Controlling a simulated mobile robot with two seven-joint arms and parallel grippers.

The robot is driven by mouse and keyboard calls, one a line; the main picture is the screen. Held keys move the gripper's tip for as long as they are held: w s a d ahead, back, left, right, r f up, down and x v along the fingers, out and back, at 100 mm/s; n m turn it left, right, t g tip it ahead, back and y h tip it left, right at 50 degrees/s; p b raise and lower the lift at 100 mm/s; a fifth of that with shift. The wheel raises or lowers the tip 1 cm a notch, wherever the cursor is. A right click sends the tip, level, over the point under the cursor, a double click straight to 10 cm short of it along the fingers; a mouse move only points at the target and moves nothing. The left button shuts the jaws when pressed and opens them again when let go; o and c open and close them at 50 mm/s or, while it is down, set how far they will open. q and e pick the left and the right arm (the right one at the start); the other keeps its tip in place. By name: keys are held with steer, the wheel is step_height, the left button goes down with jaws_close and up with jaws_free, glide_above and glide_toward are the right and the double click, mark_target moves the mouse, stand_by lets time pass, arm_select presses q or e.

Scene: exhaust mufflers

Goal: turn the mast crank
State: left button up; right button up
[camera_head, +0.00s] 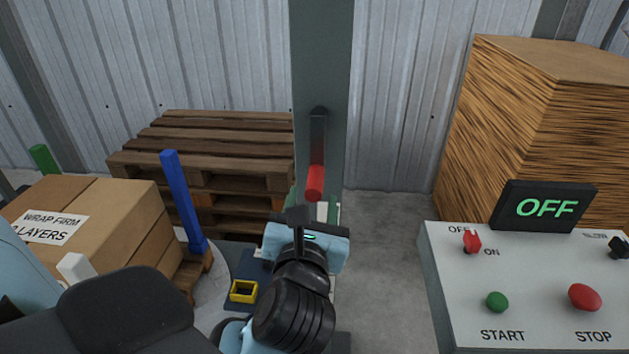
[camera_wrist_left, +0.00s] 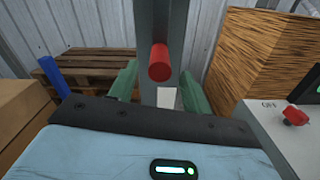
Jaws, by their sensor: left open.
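The mast (camera_head: 322,55) is a grey upright post in the middle of the head view. Its crank has a dark arm (camera_head: 317,140) hanging down from a pivot, with a red cylindrical handle (camera_head: 315,183) at the lower end. My left gripper (camera_head: 316,207) is open just in front of and below the red handle. In the left wrist view its two green fingers (camera_wrist_left: 160,85) stand apart, and the red handle (camera_wrist_left: 159,62) shows between and slightly above them. I cannot tell whether they touch it. My right gripper is not in view.
A control panel (camera_head: 440,285) with an OFF display (camera_head: 545,207) stands at right, before a wood-grained block (camera_head: 540,120). Wrapped-label boxes (camera_head: 110,215) and a blue post (camera_head: 182,200) are at left. Stacked pallets (camera_head: 210,130) lie behind. Floor (camera_head: 385,230) right of the mast is clear.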

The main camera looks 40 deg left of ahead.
mark_target(315, 184)
arm_select(q)
steer(key=x, duration=0.5)
steer(key=shift+w+a+p, duration=0.2)
steer(key=shift+w+p, duration=0.1)
steer(key=shift+c, duration=0.2)
jaws_close()
